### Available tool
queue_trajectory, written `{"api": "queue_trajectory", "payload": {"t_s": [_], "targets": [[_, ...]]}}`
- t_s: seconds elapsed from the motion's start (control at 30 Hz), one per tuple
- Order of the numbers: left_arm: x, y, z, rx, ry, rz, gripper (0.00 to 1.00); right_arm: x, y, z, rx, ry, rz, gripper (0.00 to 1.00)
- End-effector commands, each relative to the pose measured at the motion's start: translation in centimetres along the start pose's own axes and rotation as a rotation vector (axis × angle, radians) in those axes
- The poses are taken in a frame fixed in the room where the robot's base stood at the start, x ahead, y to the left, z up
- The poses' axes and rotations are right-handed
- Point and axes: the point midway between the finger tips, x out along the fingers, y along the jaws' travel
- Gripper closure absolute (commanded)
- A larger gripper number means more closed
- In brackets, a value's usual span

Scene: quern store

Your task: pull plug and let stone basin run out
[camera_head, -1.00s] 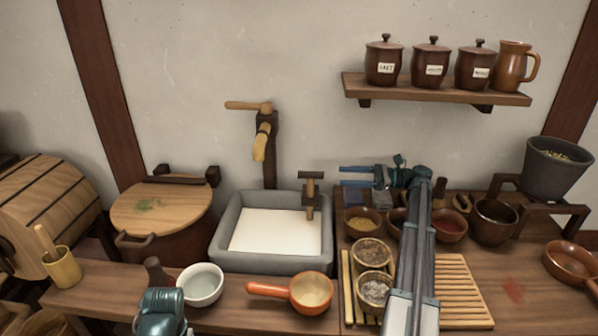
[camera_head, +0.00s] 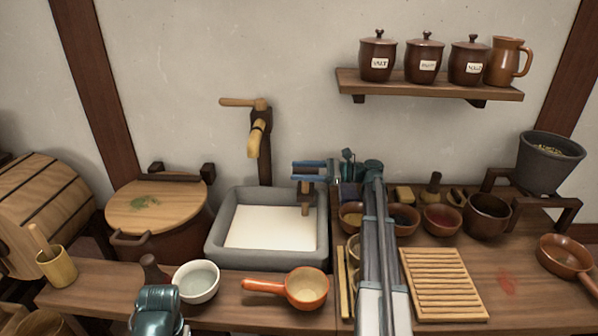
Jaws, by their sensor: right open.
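The grey stone basin (camera_head: 216,240) stands on the bench against the wall, with a flat white surface inside. The wooden plug (camera_head: 305,208) stands upright at its back right corner, its stem reaching down into the basin. My right gripper (camera_head: 308,171) is open at the plug's top, one blue finger above the other in the picture. The fingers overlap the crosspiece and hide part of it. I cannot tell whether they touch it. Of my left arm only a teal part shows at the bottom left; its fingers are out of view.
A wooden tap (camera_head: 259,135) rises behind the basin. An orange pan (camera_head: 306,288) and white bowl (camera_head: 198,283) stand in front. A lidded tub (camera_head: 157,207) is left. Several small bowls and a slatted board (camera_head: 443,284) lie right, near my right arm.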

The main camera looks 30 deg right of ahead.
Motion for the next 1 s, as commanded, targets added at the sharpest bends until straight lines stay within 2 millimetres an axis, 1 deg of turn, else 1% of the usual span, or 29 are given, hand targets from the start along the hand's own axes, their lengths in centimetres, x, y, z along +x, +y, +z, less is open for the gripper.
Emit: {"api": "queue_trajectory", "payload": {"t_s": [0.13,0.37,0.4,0.57,0.7,0.73,1.0], "targets": [[0.00,0.00,0.00,0.000,0.000,0.000,0.50,0.54,0.01,0.00,0.000,0.000,0.000,0.39],[0.00,0.00,0.00,0.000,0.000,0.000,0.50,0.59,0.00,0.00,0.000,0.000,0.000,0.39],[0.00,0.00,0.00,0.000,0.000,0.000,0.50,0.59,0.00,0.00,0.000,0.000,0.000,0.41],[0.00,0.00,0.00,0.000,0.000,0.000,0.50,0.58,0.00,0.00,0.000,0.000,0.000,0.70],[0.00,0.00,0.00,0.000,0.000,0.000,0.50,0.57,-0.01,0.00,0.000,0.000,0.000,0.95],[0.00,0.00,0.00,0.000,0.000,0.000,0.50,0.57,-0.02,0.00,0.000,0.000,-0.001,1.00],[0.00,0.00,0.00,0.000,0.000,0.000,0.50,0.55,-0.05,0.01,0.000,0.000,-0.001,1.00]]}}
